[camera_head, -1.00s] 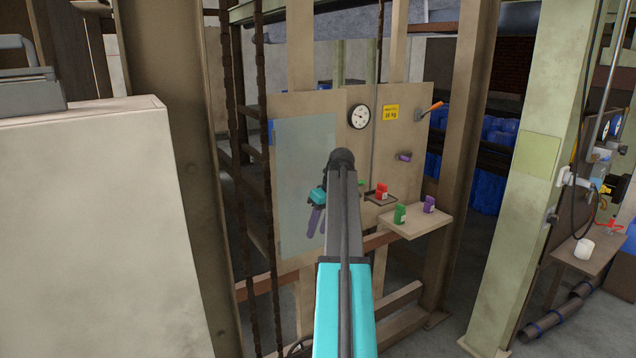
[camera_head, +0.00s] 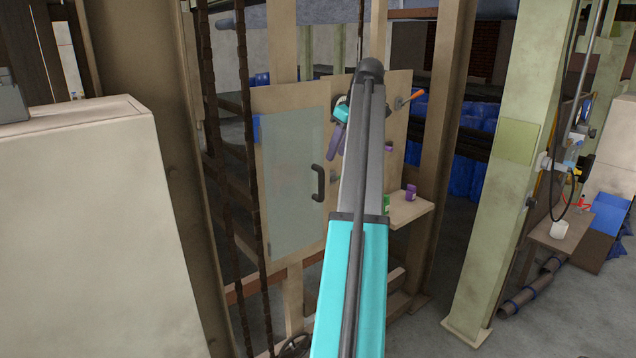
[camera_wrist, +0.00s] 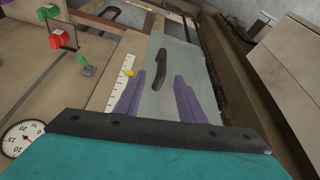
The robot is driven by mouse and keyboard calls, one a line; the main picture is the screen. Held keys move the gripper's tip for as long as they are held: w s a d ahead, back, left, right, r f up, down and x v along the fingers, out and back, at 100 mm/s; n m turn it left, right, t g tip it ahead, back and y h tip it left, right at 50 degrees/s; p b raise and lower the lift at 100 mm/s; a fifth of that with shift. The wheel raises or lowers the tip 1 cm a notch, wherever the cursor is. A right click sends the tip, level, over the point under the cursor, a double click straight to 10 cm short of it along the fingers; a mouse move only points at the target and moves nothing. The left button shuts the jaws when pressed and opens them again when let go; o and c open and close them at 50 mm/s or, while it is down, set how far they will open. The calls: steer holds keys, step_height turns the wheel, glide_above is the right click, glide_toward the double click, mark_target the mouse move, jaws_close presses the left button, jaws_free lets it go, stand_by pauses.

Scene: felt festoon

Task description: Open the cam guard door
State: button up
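The cam guard door is a pale translucent panel (camera_head: 290,170) on a tan board. It looks shut, lying against the board. Its black bar handle (camera_head: 318,184) is upright near the door's right edge. My gripper (camera_head: 334,157) is above and slightly right of the handle in the head view, with purple fingers pointing down. In the wrist view, the fingers of my gripper (camera_wrist: 159,78) are spread with nothing between them. The handle (camera_wrist: 161,69) lies beyond the fingertips, roughly in line with the gap, and the door (camera_wrist: 178,60) fills the space behind. I see no contact with the handle.
A small shelf (camera_head: 410,208) with green and purple blocks juts out right of the door. A dial (camera_wrist: 22,138) and a scale strip (camera_wrist: 120,82) are on the board. A large pale cabinet (camera_head: 85,200) stands at left, a green post (camera_head: 510,170) at right.

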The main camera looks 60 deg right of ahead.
mark_target(324, 177)
steer(key=shift+w+a, duration=0.1)
steer(key=shift+w, duration=0.05)
steer(key=shift+p+x, duration=1.9)
steer(key=shift+x, duration=5.1)
steer(key=shift+w+a, duration=0.1)
steer(key=shift+w, duration=0.05)
